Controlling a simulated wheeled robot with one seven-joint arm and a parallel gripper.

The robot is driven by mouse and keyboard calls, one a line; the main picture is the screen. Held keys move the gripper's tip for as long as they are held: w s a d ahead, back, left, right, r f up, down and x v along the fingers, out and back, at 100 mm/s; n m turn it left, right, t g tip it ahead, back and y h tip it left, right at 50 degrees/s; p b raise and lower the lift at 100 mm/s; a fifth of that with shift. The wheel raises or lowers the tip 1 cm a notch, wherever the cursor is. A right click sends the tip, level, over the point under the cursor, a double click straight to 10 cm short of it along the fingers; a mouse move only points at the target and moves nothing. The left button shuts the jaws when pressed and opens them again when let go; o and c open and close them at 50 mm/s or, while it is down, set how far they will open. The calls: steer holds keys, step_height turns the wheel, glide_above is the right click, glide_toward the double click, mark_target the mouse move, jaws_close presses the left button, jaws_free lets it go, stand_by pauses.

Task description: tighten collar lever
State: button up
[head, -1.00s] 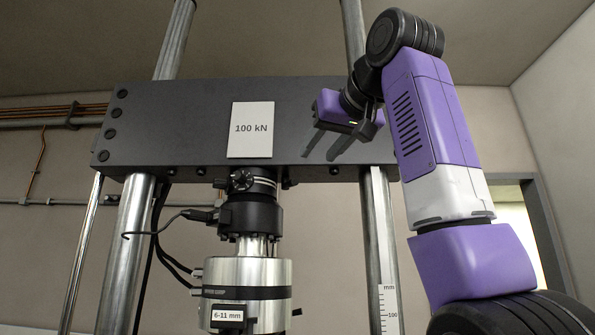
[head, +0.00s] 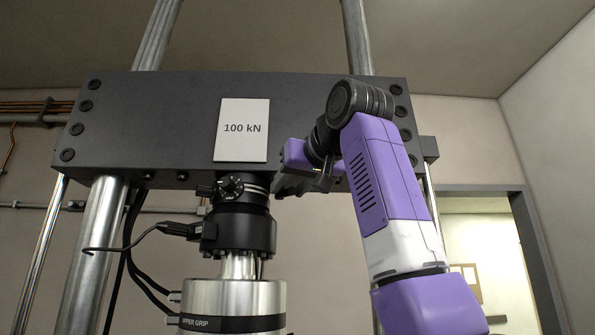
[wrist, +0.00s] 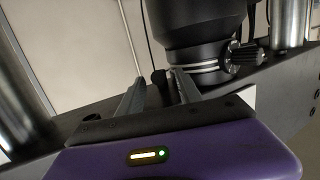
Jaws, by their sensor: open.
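The collar (head: 250,186) is a dark ring with bright bands, between the dark crosshead and the black load cell. A ridged round knob (head: 230,187) sits on its front. In the wrist view the collar (wrist: 198,68) is at upper right with the knob (wrist: 243,56) on its right. A small dark stub (wrist: 158,78), perhaps the lever end, shows left of the collar, between my finger lines. My gripper (wrist: 157,84) is open; I cannot tell whether it touches the stub. In the head view my gripper (head: 285,188) is just right of the collar, below the crosshead.
The crosshead (head: 165,125) with a "100 kN" sign (head: 241,130) spans above. The load cell (head: 240,230) and upper grip (head: 230,300) hang below the collar. A steel column (head: 98,250) and black cables (head: 128,265) stand left. A doorway (head: 480,240) is at right.

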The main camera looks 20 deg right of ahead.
steer(key=shift+w+a+f, duration=0.1)
steer(key=shift+w+f, duration=0.05)
steer(key=shift+w, duration=0.55)
